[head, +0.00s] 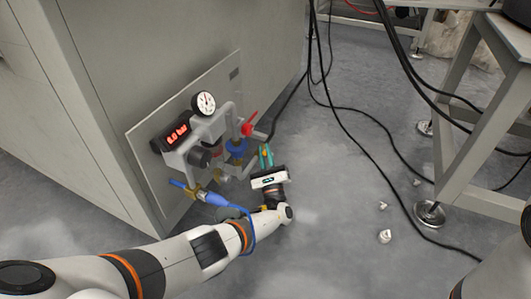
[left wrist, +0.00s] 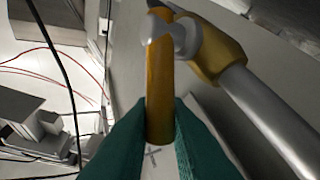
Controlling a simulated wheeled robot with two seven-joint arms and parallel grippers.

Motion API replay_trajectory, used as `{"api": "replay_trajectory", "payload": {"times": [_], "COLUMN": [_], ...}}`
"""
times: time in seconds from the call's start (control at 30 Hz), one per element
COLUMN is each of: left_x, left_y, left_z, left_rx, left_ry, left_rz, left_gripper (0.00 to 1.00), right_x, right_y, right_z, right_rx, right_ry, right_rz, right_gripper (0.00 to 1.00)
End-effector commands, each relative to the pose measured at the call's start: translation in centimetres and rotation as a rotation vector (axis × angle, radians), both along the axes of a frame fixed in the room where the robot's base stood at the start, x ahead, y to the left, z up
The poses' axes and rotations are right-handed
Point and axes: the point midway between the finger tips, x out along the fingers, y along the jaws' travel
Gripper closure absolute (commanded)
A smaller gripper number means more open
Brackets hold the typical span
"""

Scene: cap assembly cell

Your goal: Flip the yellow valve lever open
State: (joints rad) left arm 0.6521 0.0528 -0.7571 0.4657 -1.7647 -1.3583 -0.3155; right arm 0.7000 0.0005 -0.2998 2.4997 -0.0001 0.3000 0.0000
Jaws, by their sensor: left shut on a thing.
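The yellow valve lever (left wrist: 160,85) stands upright in the middle of the left wrist view, fixed by a light nut to a brass-coloured valve body (left wrist: 222,52). My left gripper (left wrist: 160,118) is shut on the lower end of the lever, with one green finger on each side. In the head view my left gripper (head: 266,157) is at the right edge of the wall panel, beside the piping, and hides most of the lever. My right gripper is not in view.
The grey panel (head: 226,84) carries a round gauge (head: 204,103), a red digital display (head: 177,135), a red handle (head: 249,124) and a blue part (head: 236,147). A grey pipe (left wrist: 265,110) runs from the valve body. Black cables (head: 362,148) lie on the floor to the right.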

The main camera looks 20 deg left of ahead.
Motion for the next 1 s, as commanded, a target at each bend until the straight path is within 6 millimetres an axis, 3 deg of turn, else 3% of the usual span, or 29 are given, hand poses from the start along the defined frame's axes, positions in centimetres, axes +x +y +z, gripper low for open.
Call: {"api": "replay_trajectory", "payload": {"times": [0.87,0.9,1.0], "left_x": [-0.22,-0.22,-0.21], "left_y": [-0.04,-0.04,-0.04], "left_z": [-0.28,-0.28,-0.26], "left_rx": [-0.002,-0.002,-0.002], "left_ry": [-0.046,-0.046,-0.046], "left_rz": [0.001,0.001,0.001], "left_gripper": [1.0,0.81,0.66], "right_x": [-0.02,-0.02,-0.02], "right_y": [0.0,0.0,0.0], "right_z": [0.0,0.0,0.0], "right_rx": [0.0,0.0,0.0], "right_ry": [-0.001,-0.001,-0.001], "right_rz": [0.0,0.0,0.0], "right_gripper": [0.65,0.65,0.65]}}
